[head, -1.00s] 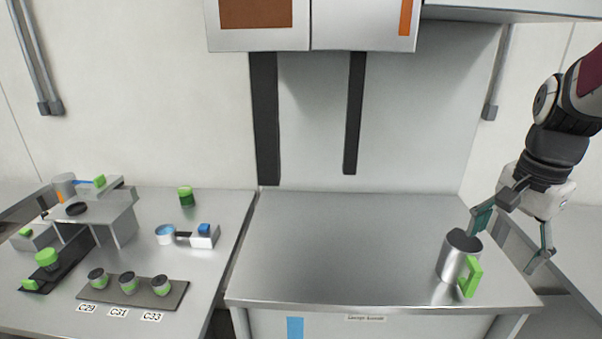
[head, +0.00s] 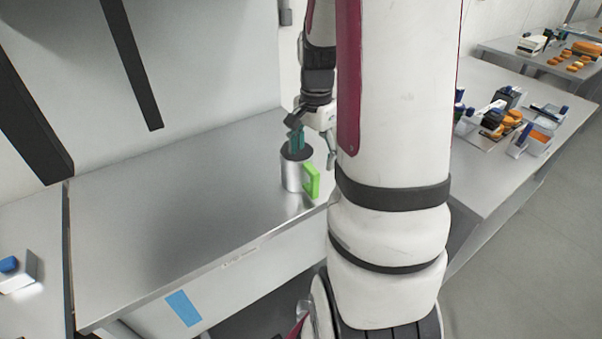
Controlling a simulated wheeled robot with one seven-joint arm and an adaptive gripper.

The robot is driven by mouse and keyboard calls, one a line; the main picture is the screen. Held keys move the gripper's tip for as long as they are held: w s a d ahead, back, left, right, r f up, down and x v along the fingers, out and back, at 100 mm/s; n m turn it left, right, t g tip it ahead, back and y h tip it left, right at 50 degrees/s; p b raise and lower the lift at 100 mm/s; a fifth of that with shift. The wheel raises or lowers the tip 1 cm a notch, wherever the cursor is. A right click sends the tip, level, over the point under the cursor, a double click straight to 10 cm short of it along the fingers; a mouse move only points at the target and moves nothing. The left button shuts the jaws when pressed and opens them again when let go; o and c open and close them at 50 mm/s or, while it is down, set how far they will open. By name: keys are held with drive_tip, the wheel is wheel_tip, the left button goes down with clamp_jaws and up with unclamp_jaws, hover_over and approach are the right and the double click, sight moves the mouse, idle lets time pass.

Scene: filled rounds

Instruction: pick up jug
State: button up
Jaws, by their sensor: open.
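The jug (head: 291,174) is a metal cylinder with a dark top and a bright green handle (head: 312,181) on its right side. It stands upright near the right end of the steel table. My gripper (head: 299,142) is open, at the jug's top and just behind it, with a teal fingertip pad at the dark top. I cannot tell whether the pad touches the jug. My arm hides the rest of the gripper's right side.
The steel table (head: 170,185) is bare to the left of the jug. A blue-topped block (head: 15,272) sits on the left bench. Another bench at right (head: 490,175) holds several orange and blue items. A dark upright strip (head: 132,65) is on the back wall.

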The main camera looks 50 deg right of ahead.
sight(313, 170)
drive_tip(key=shift+f+p, duration=0.4)
drive_tip(key=shift+f, duration=2.4)
clamp_jaws()
